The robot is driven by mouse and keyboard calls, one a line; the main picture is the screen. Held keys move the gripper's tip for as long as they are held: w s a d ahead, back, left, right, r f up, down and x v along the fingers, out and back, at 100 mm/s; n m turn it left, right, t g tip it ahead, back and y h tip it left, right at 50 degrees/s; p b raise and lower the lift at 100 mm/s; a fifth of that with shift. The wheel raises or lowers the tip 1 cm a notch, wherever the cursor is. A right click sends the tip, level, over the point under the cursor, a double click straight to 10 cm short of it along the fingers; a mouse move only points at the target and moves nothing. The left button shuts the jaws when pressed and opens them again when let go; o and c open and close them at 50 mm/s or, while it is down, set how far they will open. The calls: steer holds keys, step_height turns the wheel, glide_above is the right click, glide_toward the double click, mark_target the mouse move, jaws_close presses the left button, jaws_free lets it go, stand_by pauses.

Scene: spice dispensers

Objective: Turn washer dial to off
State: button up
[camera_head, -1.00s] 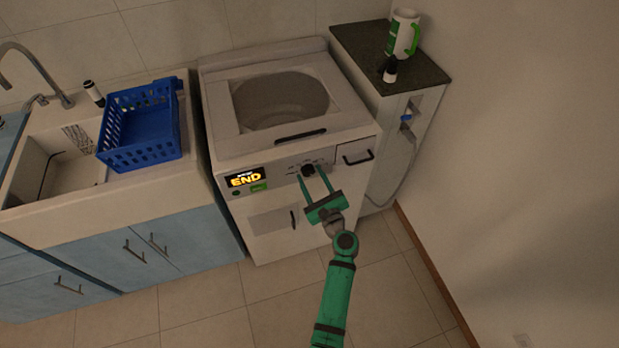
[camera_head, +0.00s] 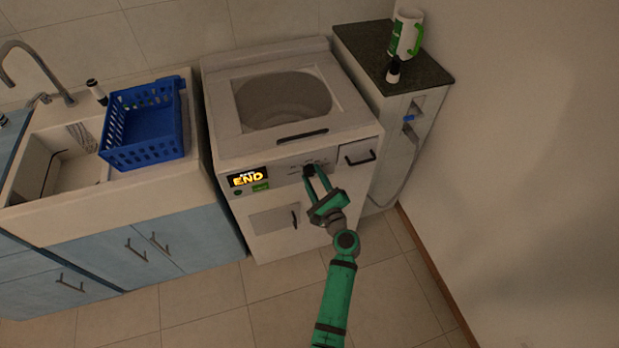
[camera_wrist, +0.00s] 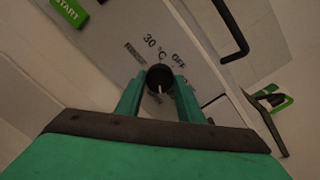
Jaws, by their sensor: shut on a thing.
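The white washer (camera_head: 340,196) has a small black dial (camera_head: 308,170) on its front panel. In the wrist view the dial (camera_wrist: 158,76) sits between my two green fingertips, with a short white mark on its face pointing toward the bottom of the picture. Printed around it are "30 °C" (camera_wrist: 153,46), "OFF" (camera_wrist: 179,60) up and right of the dial, and other labels too small to read. My gripper (camera_head: 311,178) is shut on the dial; it also shows in the wrist view (camera_wrist: 159,84).
A green START button (camera_wrist: 70,10) is left of the dial. A black handle (camera_head: 359,157) is on the panel's right. A dark-topped cabinet (camera_head: 437,72) stands right of the washer, a blue basket (camera_head: 150,150) by the sink on the left. Floor in front is clear.

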steer(key=n, duration=0.2)
steer(key=shift+s+a+n, duration=0.1)
steer(key=shift+a+n, duration=0.05)
steer(key=shift+n, duration=0.25)
steer(key=n, duration=0.8)
steer(key=shift+a+n+h, duration=0.1)
steer(key=shift+n+h, duration=0.2)
steer(key=shift+h, duration=0.1)
steer(key=shift+a+n, duration=0.2)
steer(key=shift+n, duration=0.7)
steer(key=shift+d+n, duration=0.1)
steer(key=shift+n, duration=0.3)
steer(key=n, duration=0.2)
steer(key=shift+n+h, duration=0.3)
steer(key=n, duration=0.3)
steer(key=shift+d, duration=0.15)
steer(key=shift+n, duration=2)
